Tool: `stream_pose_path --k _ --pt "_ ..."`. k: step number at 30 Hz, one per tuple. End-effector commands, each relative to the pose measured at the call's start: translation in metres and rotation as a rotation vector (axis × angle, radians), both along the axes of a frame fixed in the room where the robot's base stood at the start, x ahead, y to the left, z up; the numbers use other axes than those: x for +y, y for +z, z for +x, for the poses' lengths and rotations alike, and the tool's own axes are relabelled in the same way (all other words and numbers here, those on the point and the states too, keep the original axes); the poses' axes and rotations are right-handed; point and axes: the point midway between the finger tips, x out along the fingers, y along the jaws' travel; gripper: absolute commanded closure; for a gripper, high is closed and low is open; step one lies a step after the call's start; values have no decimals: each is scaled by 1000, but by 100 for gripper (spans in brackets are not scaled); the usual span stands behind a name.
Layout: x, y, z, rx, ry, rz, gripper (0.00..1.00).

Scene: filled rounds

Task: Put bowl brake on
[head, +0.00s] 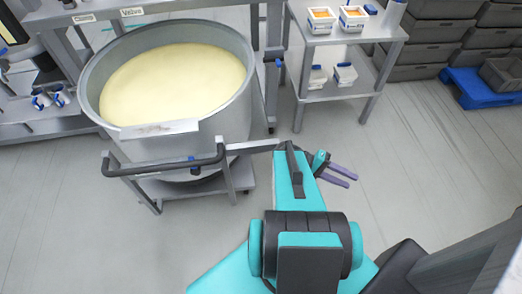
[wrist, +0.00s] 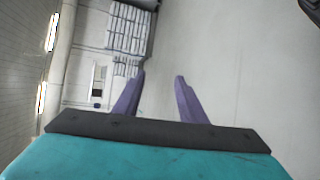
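A large round metal bowl (head: 232,115) full of pale yellow dough or batter stands on a wheeled grey trolley (head: 212,183) at the left of the head view. A dark push handle (head: 150,168) runs along its near side. The bowl is not in the wrist view.
A grey shelf unit (head: 345,92) with small white tubs stands behind the trolley to the right. Dark crates (head: 436,50) and a blue pallet (head: 480,90) are at the back right. A bench stands at the far left. The floor (head: 420,150) to the right is clear.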

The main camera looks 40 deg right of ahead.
Motion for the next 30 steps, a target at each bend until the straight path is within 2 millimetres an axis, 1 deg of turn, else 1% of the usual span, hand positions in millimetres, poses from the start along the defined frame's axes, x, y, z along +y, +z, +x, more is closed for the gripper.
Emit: stream_pose_path --k 1,6,11,17,23,26,29,30 --pt "7 -8 11 -5 27 16 62" --pt "32 -31 42 -28 98 82 62" --pt "61 -56 67 -47 161 160 62" --pt "104 -89 93 -74 232 281 62" --pt "156 -127 112 -101 296 436 62" --pt "187 -146 119 -116 325 528 62" --pt "222 -167 125 -135 351 637 62" --pt "237 -176 126 -145 361 685 62"
